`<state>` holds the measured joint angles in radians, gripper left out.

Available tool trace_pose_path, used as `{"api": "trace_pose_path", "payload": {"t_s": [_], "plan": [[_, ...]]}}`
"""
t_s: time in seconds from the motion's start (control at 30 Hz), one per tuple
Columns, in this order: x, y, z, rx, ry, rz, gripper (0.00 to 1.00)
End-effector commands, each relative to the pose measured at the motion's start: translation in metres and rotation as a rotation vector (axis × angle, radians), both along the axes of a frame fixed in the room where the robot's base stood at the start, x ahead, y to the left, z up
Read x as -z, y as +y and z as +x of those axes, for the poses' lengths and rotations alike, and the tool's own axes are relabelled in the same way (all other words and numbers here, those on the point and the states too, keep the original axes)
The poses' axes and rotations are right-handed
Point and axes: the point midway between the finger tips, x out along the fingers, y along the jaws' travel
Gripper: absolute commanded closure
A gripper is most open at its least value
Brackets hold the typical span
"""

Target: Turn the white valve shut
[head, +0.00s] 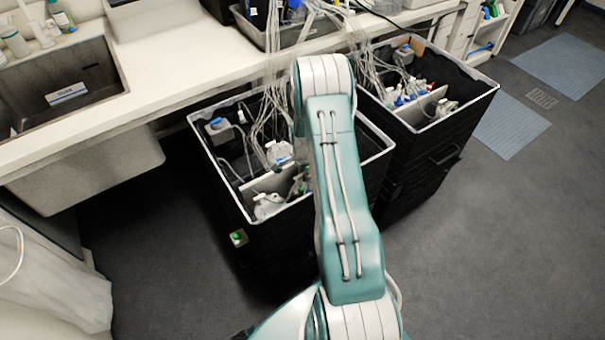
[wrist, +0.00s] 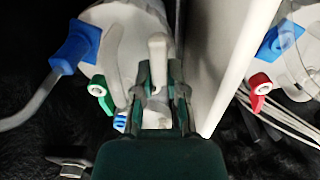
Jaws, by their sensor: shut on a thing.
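In the wrist view the white valve (wrist: 157,52) shows its pale lever standing up between my fingers. My gripper (wrist: 160,82) is shut on the white valve, with one dark finger on each side of it. The valve's lower part is partly hidden by the fingers and the dark gripper body. In the head view my arm covers the gripper and the valve, which cannot be made out there.
A green valve (wrist: 102,94) is close to the left of my fingers. A white divider (wrist: 238,60) stands close on the right, with a red valve (wrist: 259,90) beyond it. Blue connectors (wrist: 75,47) and tubing lie around. Two black bins (head: 240,205) (head: 440,130) stand by the counter (head: 160,75).

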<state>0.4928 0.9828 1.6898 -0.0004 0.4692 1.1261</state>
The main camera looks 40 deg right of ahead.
Motion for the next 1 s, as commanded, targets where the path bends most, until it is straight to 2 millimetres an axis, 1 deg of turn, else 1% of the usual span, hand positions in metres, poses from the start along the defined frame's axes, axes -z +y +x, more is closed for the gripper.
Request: {"api": "trace_pose_path", "payload": {"t_s": [0.1, 0.3, 0.77, 0.8, 0.87, 1.0], "plan": [[0.0019, 0.0021, -0.0015, 0.049, 0.003, 0.002, 1.0], [0.0019, 0.0022, -0.002, 0.094, 0.003, 0.002, 1.0], [0.0019, 0.0025, -0.0019, 0.107, 0.003, 0.002, 1.0], [0.0018, 0.0025, -0.0019, 0.107, 0.003, 0.002, 0.74], [0.0016, 0.0025, -0.0018, 0.106, 0.002, 0.002, 0.48], [0.0009, 0.0016, -0.0018, 0.106, 0.001, 0.001, 0.47]]}}
